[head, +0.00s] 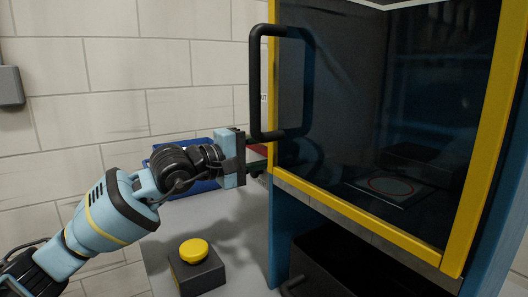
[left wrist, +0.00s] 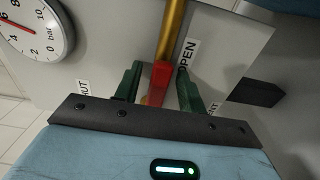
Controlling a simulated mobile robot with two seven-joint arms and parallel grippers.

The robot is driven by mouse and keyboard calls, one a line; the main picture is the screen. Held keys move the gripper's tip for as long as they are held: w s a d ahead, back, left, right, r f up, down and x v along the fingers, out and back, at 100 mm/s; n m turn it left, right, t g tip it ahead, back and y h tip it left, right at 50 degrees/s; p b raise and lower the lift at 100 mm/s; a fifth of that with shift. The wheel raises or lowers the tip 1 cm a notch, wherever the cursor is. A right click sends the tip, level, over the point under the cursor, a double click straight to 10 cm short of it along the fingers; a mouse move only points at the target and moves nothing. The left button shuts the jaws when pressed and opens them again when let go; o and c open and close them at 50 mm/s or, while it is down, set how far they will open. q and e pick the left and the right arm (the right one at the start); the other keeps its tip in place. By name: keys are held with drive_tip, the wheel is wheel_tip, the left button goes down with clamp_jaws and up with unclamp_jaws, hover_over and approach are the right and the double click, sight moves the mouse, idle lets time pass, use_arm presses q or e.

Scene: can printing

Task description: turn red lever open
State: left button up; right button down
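The red lever (left wrist: 160,80) shows in the left wrist view, below a brass pipe (left wrist: 173,25). An OPEN label (left wrist: 187,53) is just to its right, and a partly hidden label ending in "UT" (left wrist: 83,88) is farther left. My left gripper (left wrist: 158,72) has its two green fingers apart, one on each side of the lever, with narrow gaps that look free. Whether either finger touches it is unclear. In the head view my left gripper (head: 257,160) is beside the cabinet's left edge, and the lever is mostly hidden there. My right gripper is not in view.
A cabinet with a yellow-framed dark door (head: 390,225) and a black handle (head: 256,85) stands close at the right. A yellow button (head: 193,250) on a dark box sits on the grey table (head: 235,225). A pressure gauge (left wrist: 38,28) is left of the pipe.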

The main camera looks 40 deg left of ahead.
sight(261, 154)
use_arm(q)
drive_tip(key=b+v, duration=0.1)
drive_tip(key=v, duration=0.2)
drive_tip(key=b+v, duration=0.1)
drive_tip(key=v, duration=0.2)
drive_tip(key=shift+a+f, duration=0.1)
drive_tip(key=shift+f, duration=0.15)
drive_tip(key=shift+s+a+r+b, duration=0.15)
drive_tip(key=shift+s+b, duration=0.1)
drive_tip(key=shift+s, duration=0.15)
drive_tip(key=shift+s+a+r+b, duration=0.1)
drive_tip(key=shift+s+b, duration=0.1)
drive_tip(key=shift+s, duration=0.25)
